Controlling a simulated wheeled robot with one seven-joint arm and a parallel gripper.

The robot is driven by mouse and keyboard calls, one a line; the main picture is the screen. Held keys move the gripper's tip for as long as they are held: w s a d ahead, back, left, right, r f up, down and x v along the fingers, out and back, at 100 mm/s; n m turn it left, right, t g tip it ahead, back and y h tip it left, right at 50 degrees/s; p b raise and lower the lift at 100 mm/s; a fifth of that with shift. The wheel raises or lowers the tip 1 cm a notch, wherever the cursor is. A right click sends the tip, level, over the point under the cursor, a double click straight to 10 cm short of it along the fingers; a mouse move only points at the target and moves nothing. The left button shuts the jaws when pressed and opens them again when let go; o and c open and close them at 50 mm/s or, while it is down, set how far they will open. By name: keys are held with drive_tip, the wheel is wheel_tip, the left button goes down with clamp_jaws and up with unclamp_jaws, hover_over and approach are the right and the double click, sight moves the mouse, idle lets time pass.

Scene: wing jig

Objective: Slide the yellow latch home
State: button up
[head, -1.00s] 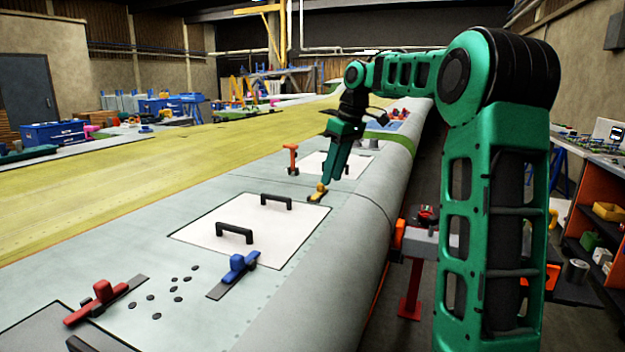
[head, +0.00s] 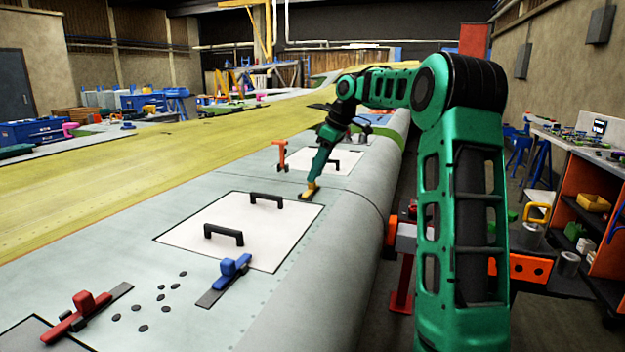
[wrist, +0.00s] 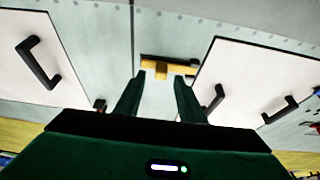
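The yellow latch (head: 309,188) sits on the grey wing skin between two white panels, low on its dark plate. In the wrist view the latch (wrist: 166,69) is a yellow bar with a raised knob, just past my fingertips. My gripper (wrist: 162,82) is open, its two green fingers spread with a clear gap and nothing between them. In the head view my gripper (head: 315,178) points down at the latch and overlaps its top. I cannot tell whether it touches. The fingers hide part of the latch in the head view.
A near white panel (head: 200,221) has two black handles that stand up. A blue latch (head: 231,266), a red latch (head: 84,303) and several dark discs lie nearer. An orange-red clamp (head: 282,155) stands left of my gripper. Open wing skin surrounds the panels.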

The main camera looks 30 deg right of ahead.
sight(310, 187)
drive_tip(key=shift+x, duration=1.2)
drive_tip(key=shift+c, duration=0.6)
